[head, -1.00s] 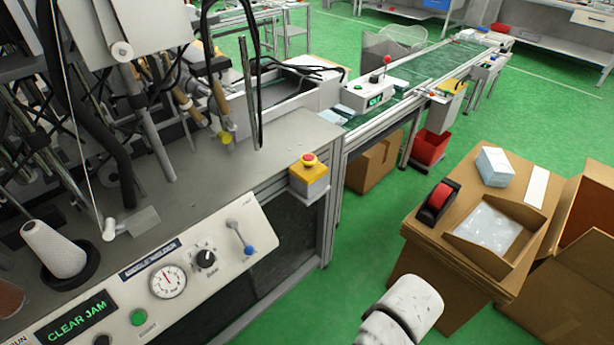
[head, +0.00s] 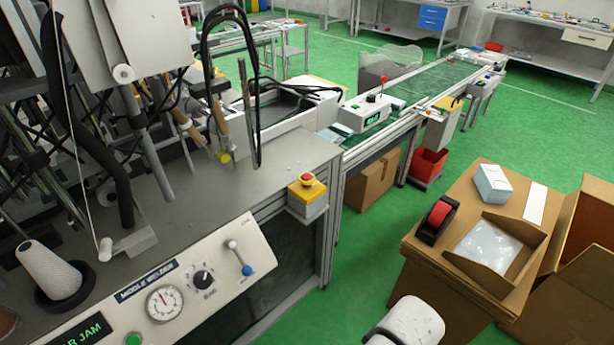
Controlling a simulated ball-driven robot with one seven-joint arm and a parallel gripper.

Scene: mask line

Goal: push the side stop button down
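The side stop button (head: 307,179) is a red mushroom button with a yellow collar. It sits on top of a yellow and grey box (head: 307,197) fixed at the right front corner of the grey machine. Nothing touches it. From this view I cannot tell whether it is pressed in. A white rounded part of my own arm (head: 414,322) shows at the bottom edge, right of the machine and well below the button. My gripper itself is out of view.
The machine's front panel (head: 195,275) has a gauge, a knob, a lever and a green button. A conveyor (head: 440,77) runs to the back right. Cardboard boxes (head: 470,240) with a tape dispenser (head: 437,218) stand at right. Green floor is free between machine and boxes.

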